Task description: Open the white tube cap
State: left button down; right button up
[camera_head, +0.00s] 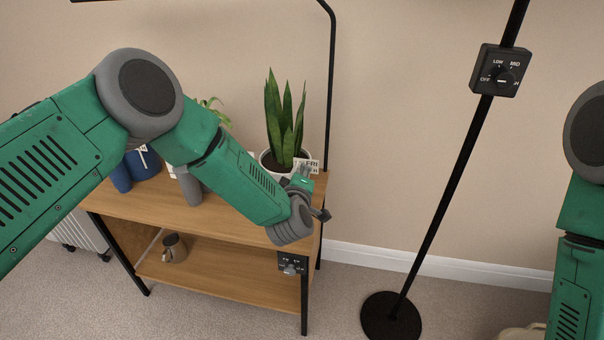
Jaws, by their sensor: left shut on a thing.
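My left arm reaches in from the left over a wooden shelf unit (215,215). My left gripper (308,190) is at the right end of its top board, in front of a potted snake plant. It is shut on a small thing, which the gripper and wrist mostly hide. I cannot make out a white tube or its cap for certain. A white card with "FRI" on it (312,165) shows just behind the gripper. My right arm comes down at the right edge, and its gripper is out of view.
The snake plant (285,125) stands in a white pot close behind the gripper. Blue and grey containers (143,163) stand on the left of the top board. A metal jug (174,248) is on the lower shelf. A black pole with a dial box (499,72) stands right.

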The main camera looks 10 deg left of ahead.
pick_arm(q)
jog(key=c, duration=1.5)
grip_release()
jog(key=shift+s+d+f, duration=0.15)
jog(key=shift+f, duration=0.1)
jog(key=shift+o, duration=0.4)
jog(key=shift+r, duration=0.1)
jog(key=v, duration=1.1)
jog(key=shift+s, duration=0.4)
